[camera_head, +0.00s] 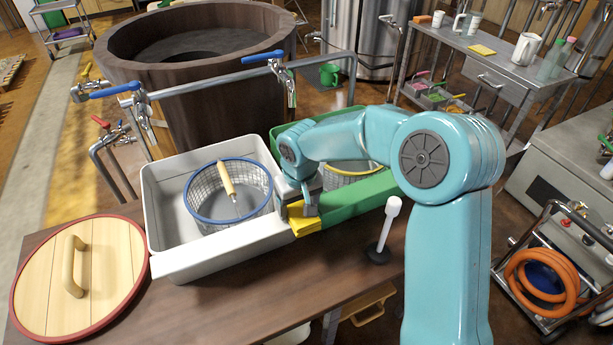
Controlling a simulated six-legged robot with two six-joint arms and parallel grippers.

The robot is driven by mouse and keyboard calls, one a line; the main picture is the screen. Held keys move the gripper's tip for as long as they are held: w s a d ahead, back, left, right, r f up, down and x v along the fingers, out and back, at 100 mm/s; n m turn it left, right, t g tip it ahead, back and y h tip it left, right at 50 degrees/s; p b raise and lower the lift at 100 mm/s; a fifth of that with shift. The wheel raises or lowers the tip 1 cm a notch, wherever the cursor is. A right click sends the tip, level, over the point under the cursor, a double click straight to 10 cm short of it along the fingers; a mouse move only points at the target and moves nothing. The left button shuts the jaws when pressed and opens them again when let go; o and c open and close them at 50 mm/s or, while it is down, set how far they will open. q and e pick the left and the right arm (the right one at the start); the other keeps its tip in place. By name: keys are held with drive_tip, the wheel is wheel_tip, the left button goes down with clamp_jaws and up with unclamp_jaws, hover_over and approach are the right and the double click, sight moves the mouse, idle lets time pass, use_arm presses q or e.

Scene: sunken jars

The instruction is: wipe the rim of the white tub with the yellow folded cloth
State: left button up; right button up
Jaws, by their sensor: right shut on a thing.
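The white tub (205,258) stands on the wooden table, with its front rim toward me. My right gripper (303,210) is at the tub's front right corner, where the white tub meets the green tub (350,208). It is shut on the yellow folded cloth (307,228), which shows below the fingers at the corner. I cannot tell whether the cloth touches the white rim or the green one. My left gripper is not in view.
A wire basket with a blue rim (206,206) and a wooden-handled tool (228,180) sits in the white tub. A round wooden lid (110,275) lies at left. A white-handled plunger-like tool (388,225) stands right of the tubs. Taps (292,90) rise behind.

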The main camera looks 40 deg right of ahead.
drive_tip(key=shift+d, duration=0.3)
drive_tip(key=shift+d+r+p, duration=0.15)
drive_tip(key=shift+p, duration=0.2)
drive_tip(key=shift+r, duration=0.9)
drive_tip(key=shift+a+r+p, duration=0.3)
drive_tip(key=shift+r+p, duration=0.2)
drive_tip(key=shift+p, duration=0.05)
drive_tip(key=shift+d+r, duration=0.1)
drive_tip(key=shift+r, duration=0.15)
wheel_tip(320, 180, up, 4)
drive_tip(key=p, duration=0.3)
drive_tip(key=shift+f, duration=0.1)
use_arm(q)
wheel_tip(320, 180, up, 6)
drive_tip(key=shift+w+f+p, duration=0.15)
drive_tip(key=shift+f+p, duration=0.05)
drive_tip(key=shift+p, duration=0.25)
use_arm(e)
drive_tip(key=shift+r, duration=0.4)
